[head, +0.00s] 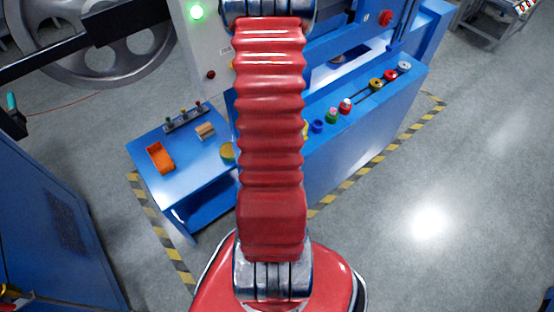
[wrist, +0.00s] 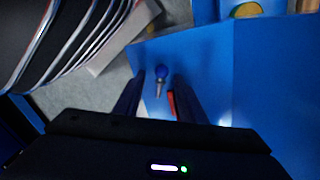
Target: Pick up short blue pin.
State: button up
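A short pin with a round blue head (wrist: 161,71) and a thin metallic shank shows in the wrist view against the blue table surface (wrist: 205,65). My gripper (wrist: 158,77) has its two dark fingers apart, one on each side of the pin. Gaps show between the pin and both fingers, so nothing is gripped. I cannot tell how far below the fingertips the pin is. In the head view my red arm hides my gripper, and I cannot make out the blue pin there.
A blue table (head: 188,180) holds an orange tray (head: 160,158), a small wooden block (head: 205,131) and a dark rack (head: 184,118) with several coloured-headed pins. A blue machine bench (head: 350,130) with coloured knobs stands to the right. Open grey floor (head: 440,200) lies beyond it.

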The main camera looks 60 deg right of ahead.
jog(key=shift+f, duration=0.4)
jog(key=shift+c, duration=0.6)
grip_shut()
